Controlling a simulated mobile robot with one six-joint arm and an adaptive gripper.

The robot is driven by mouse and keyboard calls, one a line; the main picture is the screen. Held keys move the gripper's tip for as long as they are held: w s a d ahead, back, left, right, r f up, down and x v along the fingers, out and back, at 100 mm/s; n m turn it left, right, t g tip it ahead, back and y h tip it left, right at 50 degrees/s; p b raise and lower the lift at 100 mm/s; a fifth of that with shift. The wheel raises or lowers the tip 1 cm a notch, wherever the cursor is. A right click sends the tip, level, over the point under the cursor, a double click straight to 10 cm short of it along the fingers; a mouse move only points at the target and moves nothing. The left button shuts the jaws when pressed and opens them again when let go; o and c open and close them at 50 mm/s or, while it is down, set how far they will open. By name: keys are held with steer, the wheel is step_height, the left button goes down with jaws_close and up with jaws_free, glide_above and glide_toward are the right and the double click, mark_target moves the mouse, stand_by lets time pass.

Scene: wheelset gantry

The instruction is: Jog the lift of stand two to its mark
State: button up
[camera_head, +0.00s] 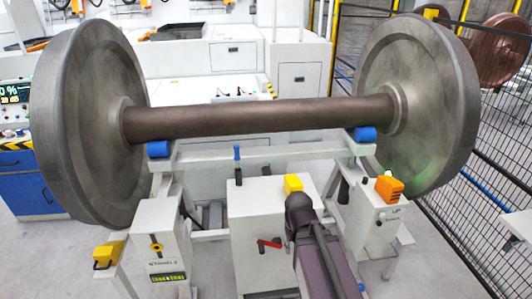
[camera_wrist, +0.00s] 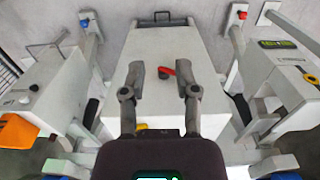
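A grey stand (camera_head: 260,155) carries a wheelset (camera_head: 255,118) on blue rollers. Its middle white box (camera_head: 250,225) has a red lever (camera_head: 268,243) on the front, which also shows in the wrist view (camera_wrist: 167,72). My gripper (camera_wrist: 162,82) is open and empty, its two fingers apart over the box with the red lever between and below them. Whether they touch anything is unclear. In the head view my dark wrist (camera_head: 300,208) covers the box's right part and hides the fingers. I cannot read which stand is number two, nor make out a lift mark.
The right post (camera_head: 370,225) bears an orange block (camera_head: 389,189) and a green light. A black mesh fence (camera_head: 480,190) runs along the right. Blue cabinet (camera_head: 32,180) at left.

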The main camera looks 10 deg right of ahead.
jaws_close()
stand_by(1.2)
